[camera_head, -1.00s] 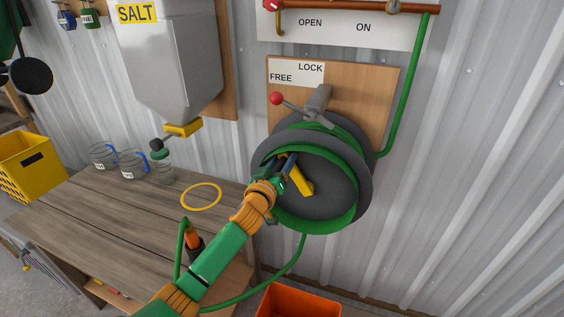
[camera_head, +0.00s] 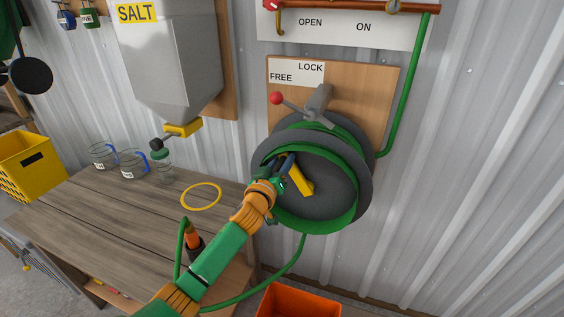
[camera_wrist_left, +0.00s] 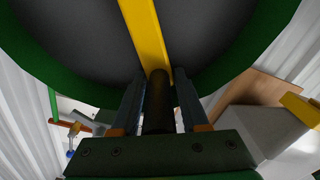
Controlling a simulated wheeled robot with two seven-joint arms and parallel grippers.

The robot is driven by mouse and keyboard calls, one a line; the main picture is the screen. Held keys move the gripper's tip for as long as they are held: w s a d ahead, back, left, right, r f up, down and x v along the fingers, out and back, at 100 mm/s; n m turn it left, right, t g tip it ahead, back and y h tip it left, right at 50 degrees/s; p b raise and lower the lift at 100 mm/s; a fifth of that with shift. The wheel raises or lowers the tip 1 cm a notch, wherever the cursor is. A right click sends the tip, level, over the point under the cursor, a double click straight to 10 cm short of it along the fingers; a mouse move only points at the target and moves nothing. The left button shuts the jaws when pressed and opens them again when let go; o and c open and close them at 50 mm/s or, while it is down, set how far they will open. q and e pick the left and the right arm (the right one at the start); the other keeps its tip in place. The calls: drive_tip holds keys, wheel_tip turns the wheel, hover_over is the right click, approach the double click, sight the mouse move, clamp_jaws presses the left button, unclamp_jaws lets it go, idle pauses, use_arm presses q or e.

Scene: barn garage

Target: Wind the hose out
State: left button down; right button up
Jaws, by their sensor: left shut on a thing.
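The grey hose reel (camera_head: 335,178) with green hose (camera_head: 330,222) wound on it is mounted on a wooden board on the wall. Its yellow crank (camera_head: 301,178) also shows in the wrist view (camera_wrist_left: 146,32). My left gripper (camera_head: 283,172) is shut on the crank's black handle (camera_wrist_left: 158,100), which sits between its fingers. A grey lever with a red ball (camera_head: 276,98) above the reel points left, towards the FREE side of the label. Hose hangs from the reel's underside and loops left to an orange nozzle (camera_head: 194,238) at the table edge. My right gripper is out of view.
The wooden table (camera_head: 110,215) holds a yellow ring (camera_head: 201,196) and several glass jars. An orange crate (camera_head: 300,300) stands below the reel. A salt hopper (camera_head: 170,60) hangs left of it, and a yellow crate (camera_head: 30,165) stands far left.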

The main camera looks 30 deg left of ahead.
use_arm(q)
drive_tip(key=shift+a+f+b, duration=0.1)
drive_tip(key=shift+f+b, duration=0.1)
drive_tip(key=shift+b, duration=0.15)
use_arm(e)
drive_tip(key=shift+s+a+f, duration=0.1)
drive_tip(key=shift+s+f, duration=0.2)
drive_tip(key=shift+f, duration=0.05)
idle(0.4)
